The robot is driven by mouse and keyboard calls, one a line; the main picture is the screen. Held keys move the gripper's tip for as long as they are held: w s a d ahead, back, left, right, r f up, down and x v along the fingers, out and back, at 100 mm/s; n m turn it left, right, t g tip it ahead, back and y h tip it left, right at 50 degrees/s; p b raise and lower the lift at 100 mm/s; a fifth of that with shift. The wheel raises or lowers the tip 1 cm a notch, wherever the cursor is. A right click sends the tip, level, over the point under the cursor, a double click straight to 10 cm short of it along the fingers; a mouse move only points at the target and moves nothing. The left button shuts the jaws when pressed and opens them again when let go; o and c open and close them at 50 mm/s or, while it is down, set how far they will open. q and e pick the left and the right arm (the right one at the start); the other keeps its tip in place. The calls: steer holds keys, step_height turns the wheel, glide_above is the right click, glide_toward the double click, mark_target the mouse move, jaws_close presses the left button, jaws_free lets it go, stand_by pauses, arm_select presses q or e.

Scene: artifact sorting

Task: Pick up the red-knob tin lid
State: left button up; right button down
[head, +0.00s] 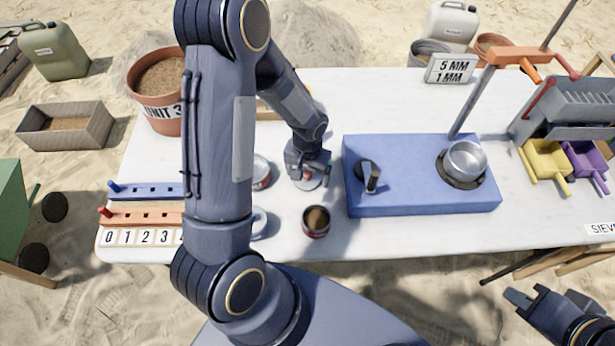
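My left gripper (308,174) points down at the table, directly over a flat silvery disc (306,184) that looks like a tin lid. The fingers hide most of the disc and any knob on it. Whether they are shut on it is too small to tell. An open tin (316,221) with brown contents stands just in front of this gripper. Another tin (261,172) is partly hidden behind my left arm. My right gripper (528,295) is open and empty, off the table's front edge at the lower right.
A blue box (420,196) with a dark lever and a silver pan (466,158) stands right of the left gripper. Peg rails (145,218) and a pot (160,115) are at the left. The table's back middle is clear.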

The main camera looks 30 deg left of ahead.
arm_select(q)
steer(key=c, duration=0.7)
steer(key=shift+c, duration=0.2)
